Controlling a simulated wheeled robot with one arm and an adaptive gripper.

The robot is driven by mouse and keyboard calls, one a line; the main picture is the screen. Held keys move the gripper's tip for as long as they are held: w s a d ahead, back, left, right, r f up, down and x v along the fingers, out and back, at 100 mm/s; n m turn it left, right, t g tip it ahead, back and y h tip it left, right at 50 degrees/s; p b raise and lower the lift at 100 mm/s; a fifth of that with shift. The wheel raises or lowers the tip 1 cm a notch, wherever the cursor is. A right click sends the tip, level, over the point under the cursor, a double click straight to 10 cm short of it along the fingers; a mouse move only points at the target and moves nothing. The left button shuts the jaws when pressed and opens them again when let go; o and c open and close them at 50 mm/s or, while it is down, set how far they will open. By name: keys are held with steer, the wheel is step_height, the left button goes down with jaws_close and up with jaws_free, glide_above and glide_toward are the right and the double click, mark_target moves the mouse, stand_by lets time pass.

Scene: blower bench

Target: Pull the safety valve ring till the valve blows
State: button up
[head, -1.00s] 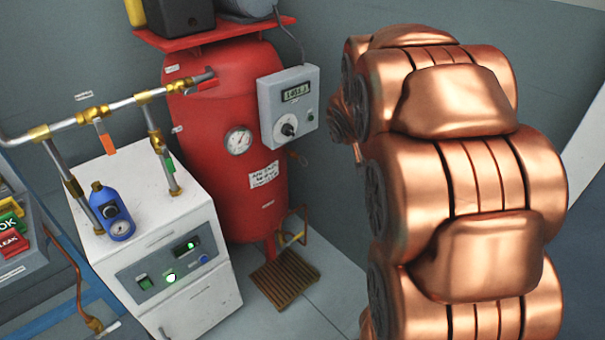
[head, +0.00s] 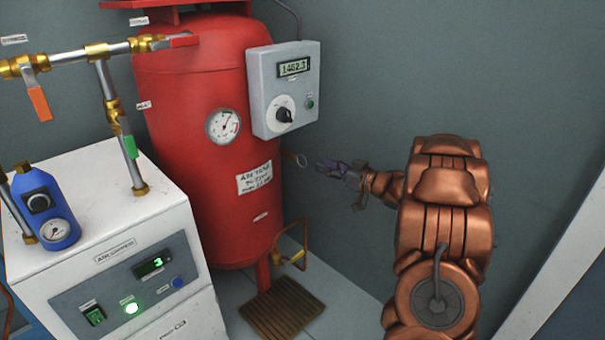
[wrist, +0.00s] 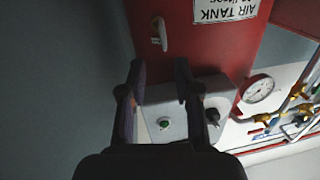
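The safety valve (head: 288,154) juts from the right side of the red air tank (head: 195,110), just below the grey control box. Its small pale ring (head: 302,160) hangs at the outer end. In the wrist view, the ring (wrist: 158,36) shows against the red tank, beyond my fingertips and roughly in line with the gap between them. My gripper (head: 321,168) is to the right of the ring, pointing at it, with a small gap between. In the wrist view, my gripper (wrist: 160,72) has its two fingers apart with nothing between them.
The grey control box (head: 284,88), with a display and a knob, is mounted above the valve. A pressure gauge (head: 223,125) is on the tank. A white air dryer (head: 110,245) stands at the left. A wooden grate (head: 282,308) lies below. The wall side right of the valve is clear.

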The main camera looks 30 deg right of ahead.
mark_target(305, 160)
steer(key=shift+y, duration=0.3)
steer(key=shift+f+b+x, duration=0.15)
steer(key=shift+b+x, duration=0.6)
steer(key=shift+x, duration=1.15)
steer(key=shift+f+b+x, duration=0.15)
steer(key=shift+b+x, duration=0.6)
steer(key=shift+x, duration=1.15)
steer(key=shift+s+a, duration=0.1)
steer(key=shift+a, duration=0.05)
jaws_close()
